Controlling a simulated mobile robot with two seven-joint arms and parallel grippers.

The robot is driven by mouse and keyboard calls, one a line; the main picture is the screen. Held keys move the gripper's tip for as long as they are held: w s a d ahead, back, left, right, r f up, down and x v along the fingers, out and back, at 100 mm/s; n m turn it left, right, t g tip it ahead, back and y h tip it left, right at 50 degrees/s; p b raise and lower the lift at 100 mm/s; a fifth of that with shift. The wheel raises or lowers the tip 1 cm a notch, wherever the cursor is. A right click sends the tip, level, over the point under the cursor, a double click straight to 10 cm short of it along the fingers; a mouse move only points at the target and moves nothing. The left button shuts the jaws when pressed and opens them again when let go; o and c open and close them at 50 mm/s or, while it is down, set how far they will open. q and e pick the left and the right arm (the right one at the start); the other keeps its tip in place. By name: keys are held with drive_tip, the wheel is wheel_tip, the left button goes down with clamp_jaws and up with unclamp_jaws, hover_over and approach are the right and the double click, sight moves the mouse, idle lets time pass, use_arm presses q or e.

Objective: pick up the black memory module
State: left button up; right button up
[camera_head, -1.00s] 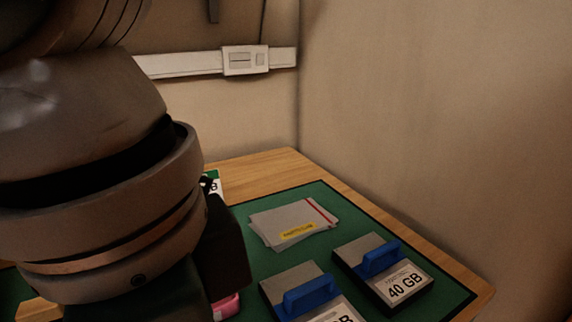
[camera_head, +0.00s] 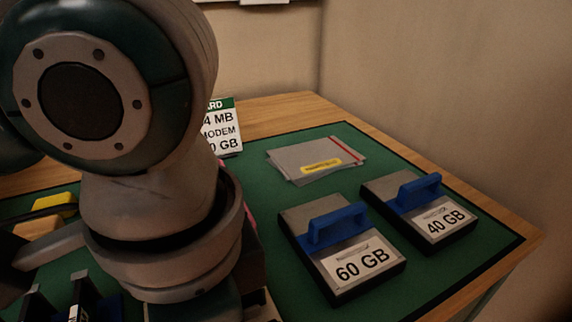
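My large grey arm (camera_head: 165,240) fills the left and centre of the head view. It comes in from the upper left and reaches down over the green mat. Its fingertips are hidden below or behind the wrist, so I cannot see whether they are open or shut. I cannot clearly make out the black memory module. Dark upright pieces (camera_head: 80,295) with pale tops, one with a white label, show at the lower left. I cannot tell whether they are memory modules. My other gripper is not clearly seen.
On the green mat (camera_head: 400,285) lie a 60 GB drive (camera_head: 350,268) and a 40 GB drive (camera_head: 440,226), both with blue handles, and flat grey packets (camera_head: 312,157). A white-and-green sign (camera_head: 222,128) stands behind. A yellow object (camera_head: 55,203) sits left. A wall is at right.

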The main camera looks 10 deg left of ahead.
use_arm(q)
drive_tip(key=shift+f, duration=0.1)
drive_tip(key=shift+c, duration=0.2)
clamp_jaws()
idle(0.4)
